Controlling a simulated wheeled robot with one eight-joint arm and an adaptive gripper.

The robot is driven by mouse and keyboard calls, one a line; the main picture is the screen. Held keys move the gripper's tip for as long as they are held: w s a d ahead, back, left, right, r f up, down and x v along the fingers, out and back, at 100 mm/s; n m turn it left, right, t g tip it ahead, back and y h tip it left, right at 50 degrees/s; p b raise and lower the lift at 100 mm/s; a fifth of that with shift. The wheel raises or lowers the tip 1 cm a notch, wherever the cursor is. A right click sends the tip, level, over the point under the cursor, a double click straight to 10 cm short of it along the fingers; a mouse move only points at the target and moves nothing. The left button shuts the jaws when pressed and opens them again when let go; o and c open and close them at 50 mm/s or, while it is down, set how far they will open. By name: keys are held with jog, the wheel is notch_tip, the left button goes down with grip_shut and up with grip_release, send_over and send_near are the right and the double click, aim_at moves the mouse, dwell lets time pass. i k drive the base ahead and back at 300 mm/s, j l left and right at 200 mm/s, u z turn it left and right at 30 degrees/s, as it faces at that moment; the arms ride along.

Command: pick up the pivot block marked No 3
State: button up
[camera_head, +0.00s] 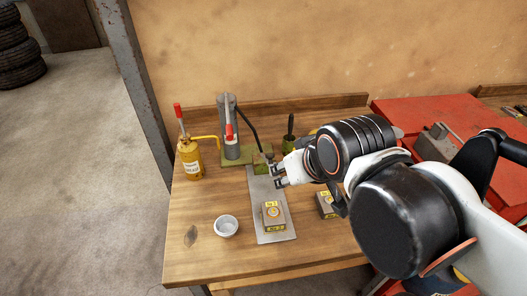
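The numbers on the labels are too small to read for sure, so I cannot tell which is No 3. My gripper (275,176) points left above the strip, behind the front block and apart from it. Its two fingers are spread with nothing seen between them. A small green and yellow piece (262,160) shows just beyond the fingertips.
A grey cylindrical press with a red-tipped lever (229,128) stands at the back. A white bowl (226,226) sits front left. A red work surface (410,108) is at right. The bench's left front is clear.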

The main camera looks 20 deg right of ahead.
aim_at(273, 216)
jog(key=k+j+z, duration=0.35)
jog(key=j, duration=0.2)
jog(key=k+j+z, duration=0.7)
jog(key=j+u, duration=0.1)
